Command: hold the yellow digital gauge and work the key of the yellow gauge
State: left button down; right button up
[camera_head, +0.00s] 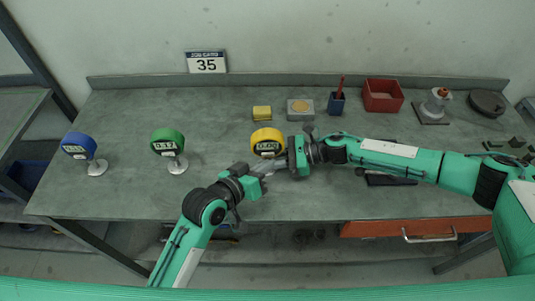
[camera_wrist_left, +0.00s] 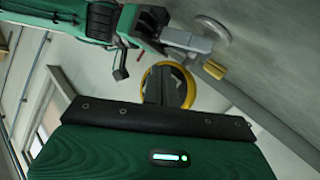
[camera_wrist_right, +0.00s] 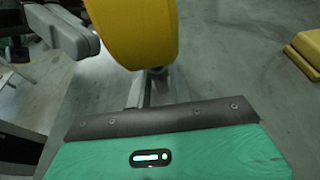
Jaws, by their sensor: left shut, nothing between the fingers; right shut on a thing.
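The yellow digital gauge (camera_head: 267,141) stands upright near the middle of the bench, its display facing me. My right gripper (camera_head: 285,161) comes from the right and is shut on the gauge's stem, below its round head; the yellow head (camera_wrist_right: 135,32) fills the top of the right wrist view. My left gripper (camera_head: 264,169) is shut and empty, low in front of the gauge. In the left wrist view its fingers (camera_wrist_left: 160,84) overlap the face inside the yellow ring (camera_wrist_left: 187,91). The key is hidden, and I cannot tell whether the fingertips touch it.
A green gauge (camera_head: 167,142) and a blue gauge (camera_head: 78,146) stand to the left. The bench between the green and yellow gauges is clear.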

pick_arm(q)
jog(key=shift+s+d, duration=0.1)
jog(key=shift+s, duration=2.45)
pick_arm(e)
jog(key=o, duration=0.9)
jog(key=shift+c, duration=0.2)
jog(key=shift+d, duration=0.1)
